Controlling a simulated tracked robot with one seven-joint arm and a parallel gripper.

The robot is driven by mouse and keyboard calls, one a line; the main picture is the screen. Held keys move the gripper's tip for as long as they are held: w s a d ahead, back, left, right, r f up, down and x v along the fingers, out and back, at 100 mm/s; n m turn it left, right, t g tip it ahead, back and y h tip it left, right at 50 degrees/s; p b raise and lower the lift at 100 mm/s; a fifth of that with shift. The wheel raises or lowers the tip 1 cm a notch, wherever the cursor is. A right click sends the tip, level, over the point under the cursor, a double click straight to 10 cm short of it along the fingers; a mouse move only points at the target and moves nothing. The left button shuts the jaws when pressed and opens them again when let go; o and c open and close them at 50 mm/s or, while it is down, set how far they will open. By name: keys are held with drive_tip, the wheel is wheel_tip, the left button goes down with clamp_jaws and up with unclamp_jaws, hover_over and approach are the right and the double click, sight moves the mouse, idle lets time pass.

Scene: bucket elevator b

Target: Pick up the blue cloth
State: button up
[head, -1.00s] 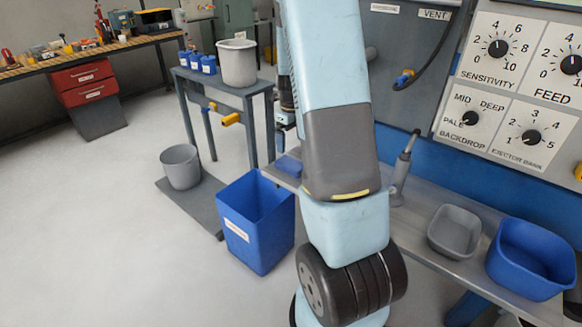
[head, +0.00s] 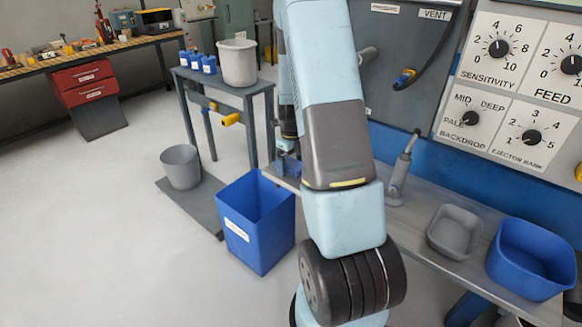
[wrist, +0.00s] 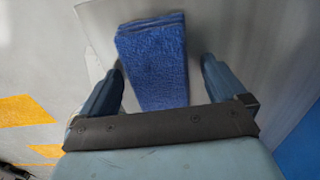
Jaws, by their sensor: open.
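The blue cloth (wrist: 153,55) is a folded, textured rectangle lying on a grey metal surface in the wrist view. My gripper (wrist: 163,63) is open, with one finger on each side of the cloth's near part. Bare grey shows between each finger and the cloth, and the cloth's far end reaches beyond the fingertips. I cannot tell how high the fingers are above the surface. In the head view my arm hides most of the gripper. A small blue patch of the cloth (head: 292,168) shows left of my arm on the bench end.
A grey bench (head: 408,215) carries a grey tray (head: 455,232), a blue bin (head: 530,260) and an upright grey tool (head: 400,178). A blue bin (head: 258,225) stands on the floor beside it. A control panel (head: 520,85) rises behind. The floor at left is open.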

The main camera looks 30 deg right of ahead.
sight(291, 162)
drive_tip(key=shift+c, duration=0.4)
drive_tip(key=c, duration=1)
drive_tip(key=shift+r, duration=0.15)
drive_tip(key=shift+r, duration=0.25)
wheel_tip(291, 162, up, 3)
drive_tip(key=shift+f, duration=0.15)
drive_tip(key=s+r, duration=0.4)
drive_tip(key=r, duration=0.1)
drive_tip(key=shift+s+a+r, duration=0.1)
drive_tip(key=shift+s+r, duration=0.1)
drive_tip(key=shift+s, duration=0.15)
drive_tip(key=s+r, duration=0.1)
drive_tip(key=s, duration=0.2)
drive_tip(key=s+r, duration=0.1)
drive_tip(key=s, duration=0.2)
drive_tip(key=s+r, duration=0.2)
drive_tip(key=s, duration=0.1)
drive_tip(key=shift+s+a, duration=0.15)
